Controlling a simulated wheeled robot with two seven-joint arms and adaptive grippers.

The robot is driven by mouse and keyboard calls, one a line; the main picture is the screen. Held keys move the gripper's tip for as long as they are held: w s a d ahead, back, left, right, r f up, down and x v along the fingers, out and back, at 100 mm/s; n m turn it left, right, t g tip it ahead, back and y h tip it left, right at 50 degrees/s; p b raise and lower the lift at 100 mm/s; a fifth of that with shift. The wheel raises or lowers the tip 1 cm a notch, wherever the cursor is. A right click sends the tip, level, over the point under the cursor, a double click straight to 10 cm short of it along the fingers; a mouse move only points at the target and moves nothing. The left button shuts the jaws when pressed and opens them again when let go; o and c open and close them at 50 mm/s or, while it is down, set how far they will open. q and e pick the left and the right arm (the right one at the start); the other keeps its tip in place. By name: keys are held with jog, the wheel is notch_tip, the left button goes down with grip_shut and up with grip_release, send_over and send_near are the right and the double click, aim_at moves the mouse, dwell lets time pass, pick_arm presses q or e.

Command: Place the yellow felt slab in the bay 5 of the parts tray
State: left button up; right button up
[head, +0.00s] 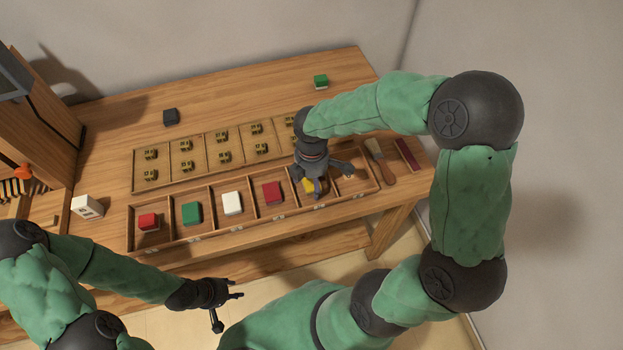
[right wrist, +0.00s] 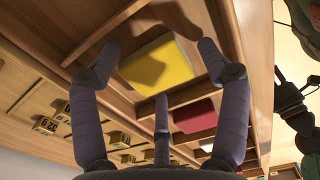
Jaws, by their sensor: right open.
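The yellow felt slab (head: 308,186) lies in the fifth bay from the left of the parts tray (head: 187,239), partly hidden by my right gripper in the head view. In the right wrist view the yellow slab (right wrist: 158,64) lies flat between wooden dividers. My right gripper (head: 326,186) is above that bay with its fingers spread. In the right wrist view the fingers of my right gripper (right wrist: 161,56) are apart on either side of the slab, with no visible grip on it. My left gripper (head: 236,289) is open and empty in front of the table.
The rightmost bay looks empty. A brush (head: 379,163) and a dark red block (head: 407,156) lie to the right. A tray of brass pieces (head: 205,137) is behind.

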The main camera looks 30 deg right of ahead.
aim_at(311, 183)
notch_tip(311, 183, up, 12)
jog(key=p, duration=0.4)
jog(key=shift+r+p, duration=0.2)
jog(key=shift+p, duration=0.1)
jog(key=shift+f, duration=0.1)
